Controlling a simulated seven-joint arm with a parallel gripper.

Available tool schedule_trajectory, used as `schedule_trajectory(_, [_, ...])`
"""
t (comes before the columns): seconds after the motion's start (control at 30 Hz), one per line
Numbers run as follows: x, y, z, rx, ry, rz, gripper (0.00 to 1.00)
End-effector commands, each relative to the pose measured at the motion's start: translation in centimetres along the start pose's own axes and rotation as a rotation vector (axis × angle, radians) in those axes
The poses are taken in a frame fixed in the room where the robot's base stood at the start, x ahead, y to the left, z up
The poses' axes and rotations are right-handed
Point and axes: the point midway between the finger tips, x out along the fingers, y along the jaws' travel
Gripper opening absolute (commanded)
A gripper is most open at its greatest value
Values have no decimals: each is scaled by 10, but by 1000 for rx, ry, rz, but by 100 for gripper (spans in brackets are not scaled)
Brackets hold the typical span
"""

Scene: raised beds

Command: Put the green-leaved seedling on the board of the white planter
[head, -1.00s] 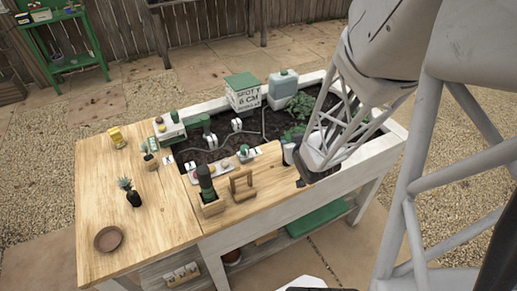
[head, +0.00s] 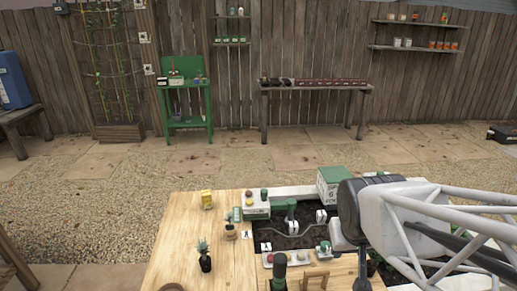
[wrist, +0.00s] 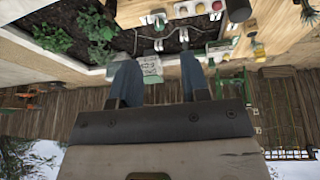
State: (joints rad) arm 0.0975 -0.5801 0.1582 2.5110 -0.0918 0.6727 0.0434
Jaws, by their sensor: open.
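A small green-leaved plant in a tan pot (head: 230,232) stands on the wooden top (head: 185,235), left of the soil bed, in the head view. A spiky green plant in a dark pot (head: 205,262) stands nearer the front. I cannot tell for certain which is the named seedling. The white planter (head: 290,191) holds dark soil; its white rim also shows in the wrist view (wrist: 62,62). A board cannot be clearly made out. My gripper (wrist: 160,80) has its two blue-grey fingers apart with nothing between them, above the planter's lettered box (wrist: 149,68).
A lettered box with a green lid (head: 333,186) stands at the planter's back. Leafy plants (wrist: 50,38) grow in the soil.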

Motion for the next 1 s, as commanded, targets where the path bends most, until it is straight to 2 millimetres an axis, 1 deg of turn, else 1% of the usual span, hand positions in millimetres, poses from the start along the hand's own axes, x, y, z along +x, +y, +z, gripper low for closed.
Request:
schedule_trajectory(0.03, [-14,-9,7,-11,-24,-17,42])
schedule_trajectory(0.1, [-28,-17,17,-24,-63,-36,42])
schedule_trajectory(0.2, [-44,-26,30,-39,-107,-57,42])
schedule_trajectory(0.3, [-53,-31,37,-48,-134,-72,42])
schedule_trajectory(0.43, [-57,-33,41,-51,-147,-78,42])
schedule_trajectory(1.0, [-57,-33,40,-51,-146,-77,42])
